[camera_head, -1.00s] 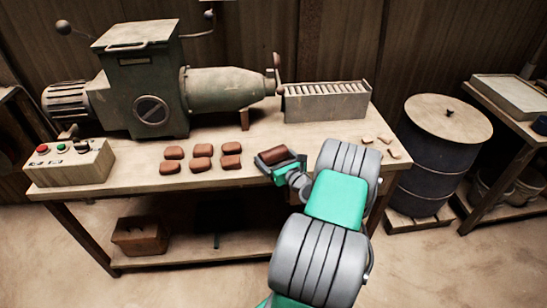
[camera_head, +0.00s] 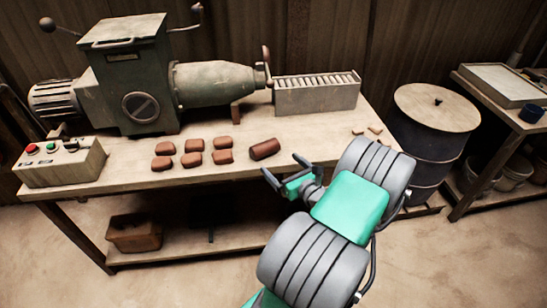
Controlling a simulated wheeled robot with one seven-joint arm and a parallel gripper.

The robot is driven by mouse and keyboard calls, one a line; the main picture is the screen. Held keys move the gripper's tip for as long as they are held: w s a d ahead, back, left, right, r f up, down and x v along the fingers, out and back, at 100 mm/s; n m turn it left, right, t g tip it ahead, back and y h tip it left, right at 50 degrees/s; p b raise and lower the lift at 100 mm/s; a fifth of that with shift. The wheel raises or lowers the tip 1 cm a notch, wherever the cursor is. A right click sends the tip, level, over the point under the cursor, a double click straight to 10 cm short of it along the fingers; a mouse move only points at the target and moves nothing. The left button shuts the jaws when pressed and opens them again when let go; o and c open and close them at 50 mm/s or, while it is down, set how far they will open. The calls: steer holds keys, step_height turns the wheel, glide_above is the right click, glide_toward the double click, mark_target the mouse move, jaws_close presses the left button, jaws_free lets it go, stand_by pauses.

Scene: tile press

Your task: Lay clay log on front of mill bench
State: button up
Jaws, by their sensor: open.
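The clay log (camera_head: 264,149), a reddish-brown cylinder, lies on its side on the front part of the mill bench (camera_head: 240,172), to the right of several small clay pieces. My gripper (camera_head: 286,171) is open and empty. In the picture it shows at the bench's front edge, to the lower right of the log and apart from it. The bench's front right corner is hidden behind my arm.
Several clay pieces (camera_head: 193,159) lie in two rows on the bench. The green mill (camera_head: 140,90) stands behind them, with a control box (camera_head: 62,163) at left and a slotted rack (camera_head: 316,95) at back right. A lidded drum (camera_head: 430,140) stands right of the bench.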

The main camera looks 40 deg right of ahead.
steer(key=w+a+n+g+y, duration=0.3)
steer(key=a+n+g+y, duration=0.1)
steer(key=a+n, duration=0.65)
steer(key=w+a+n+g+y, duration=0.3)
steer(key=a+n, duration=0.6)
steer(key=a, duration=0.2)
steer(key=s+a+r+n+g+h, duration=0.1)
steer(key=s+a+r+n+g, duration=0.2)
steer(key=s+a+n, duration=0.3)
steer(key=s+a+r+n+g+h, duration=0.2)
steer(key=s+a+n, duration=0.4)
steer(key=n, duration=0.7)
steer(key=shift+s+r+g+h, duration=0.3)
steer(key=shift+s+r+g, duration=0.6)
steer(key=shift+s, duration=0.35)
steer(key=shift+a+r, duration=0.1)
step_height(320, 180, up, 13)
steer(key=w+t+p, duration=0.1)
steer(key=p, duration=0.9)
steer(key=shift+w+p, duration=0.35)
steer(key=shift+w, duration=0.05)
